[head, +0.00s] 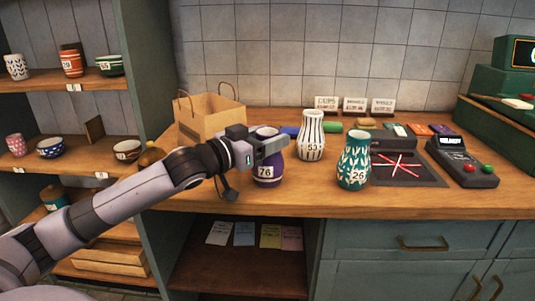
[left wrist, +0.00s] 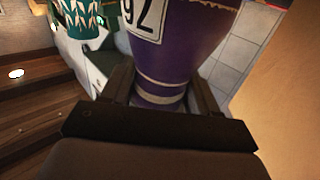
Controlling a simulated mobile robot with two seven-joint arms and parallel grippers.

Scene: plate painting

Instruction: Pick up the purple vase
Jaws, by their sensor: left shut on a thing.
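The purple vase (head: 264,181) stands upright on the wooden counter, with a white number label on its front. My left gripper (head: 268,145) comes in from the left at the vase's upper part and is shut on it. In the left wrist view the purple vase (left wrist: 180,50) sits between the two dark fingers (left wrist: 160,95), and its label appears upside down. The gripper hides part of the vase's neck and rim in the head view. My right gripper is not in view.
A white vase with dark stripes (head: 311,140) stands close right of the purple vase, and a teal leaf-patterned vase (head: 353,165) stands further right. A paper bag (head: 208,117) is behind my arm. A card reader (head: 461,163) and dark mat (head: 410,176) lie right.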

